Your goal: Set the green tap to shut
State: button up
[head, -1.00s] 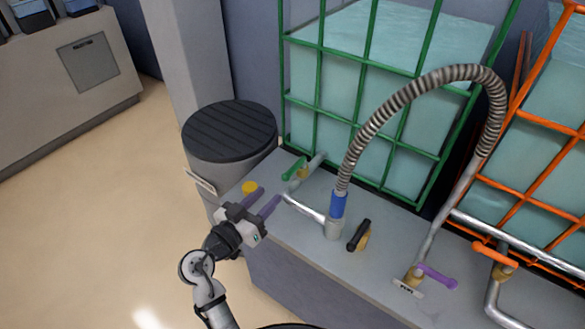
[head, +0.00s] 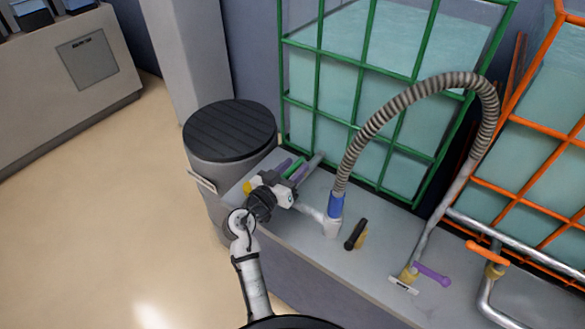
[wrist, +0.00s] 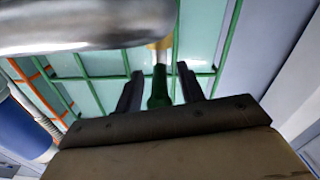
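The green tap's handle (head: 295,167) is at the left end of the grey bench, by the foot of the green cage. In the wrist view the green handle (wrist: 158,92) stands between the dark fingers of my gripper (wrist: 160,80), with a gap on both sides. The gripper is open. The tap's brass-coloured part (wrist: 160,48) shows beyond the handle. My gripper partly hides the tap in the head view.
A silver pipe (wrist: 80,25) crosses close above in the wrist view. On the bench (head: 330,275) stand a black-handled tap (head: 356,235), a purple-handled tap (head: 431,274) and a blue-collared hose (head: 336,206). An orange-handled tap (head: 487,253) is at right. A dark-lidded bin (head: 230,130) stands at left.

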grip_shut()
jog(key=shift+w+a+f+m+g+h+b, duration=0.2)
jog(key=shift+m+g+h+b, duration=0.25)
jog(key=shift+b, duration=0.75)
jog(key=shift+w+a+m+g+h+b, duration=0.15)
jog(key=shift+m+g+h+b, duration=0.4)
jog(key=shift+h+b, duration=0.3)
jog(key=shift+r+m+g+h+b, duration=0.2)
jog(key=shift+m+g+h+b, duration=0.2)
jog(key=shift+m+g+b, duration=0.15)
grip_release()
